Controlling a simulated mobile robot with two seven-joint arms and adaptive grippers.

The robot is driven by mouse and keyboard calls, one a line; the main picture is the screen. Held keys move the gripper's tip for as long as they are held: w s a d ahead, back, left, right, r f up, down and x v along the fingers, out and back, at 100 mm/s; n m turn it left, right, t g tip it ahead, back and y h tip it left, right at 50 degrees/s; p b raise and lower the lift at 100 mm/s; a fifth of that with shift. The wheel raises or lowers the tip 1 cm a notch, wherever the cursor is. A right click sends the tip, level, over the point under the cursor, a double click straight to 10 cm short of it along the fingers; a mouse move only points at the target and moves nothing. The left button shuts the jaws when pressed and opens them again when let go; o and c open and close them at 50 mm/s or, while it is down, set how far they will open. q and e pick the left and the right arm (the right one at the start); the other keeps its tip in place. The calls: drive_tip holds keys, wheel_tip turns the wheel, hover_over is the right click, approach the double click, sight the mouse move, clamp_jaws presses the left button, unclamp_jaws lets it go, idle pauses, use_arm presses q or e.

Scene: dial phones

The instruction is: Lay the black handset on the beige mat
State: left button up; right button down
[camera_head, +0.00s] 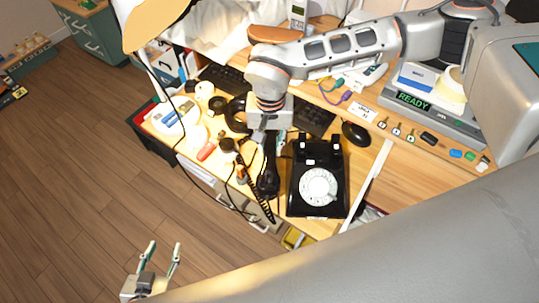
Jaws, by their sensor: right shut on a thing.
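The black handset (268,178) is beside the left edge of the black dial phone (318,184), with its coiled cord (258,208) hanging by the desk's front edge. My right gripper (270,128) comes down from above and is shut on the handset near its far end. Whether the handset is clear of the desk I cannot tell. The phone's cradle shows bare. My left gripper (165,246) is open and empty, low over the wooden floor at the lower left. I cannot pick out a beige mat for certain.
A black keyboard (313,118) and a mouse (356,133) lie behind the phone. Several small items crowd the desk's left part, under a lamp (151,22). A grey device with a READY display (412,101) stands at the right. Bare wood shows right of the phone.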

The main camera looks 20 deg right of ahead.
sight(270, 145)
drive_tip(key=shift+f+b, duration=0.3)
drive_tip(key=shift+f, duration=2.1)
drive_tip(key=shift+f, duration=0.15)
drive_tip(key=c, duration=1.8)
unclamp_jaws()
wheel_tip(270, 145, up, 12)
drive_tip(key=shift+r+p, duration=0.15)
drive_tip(key=shift+p, duration=0.6)
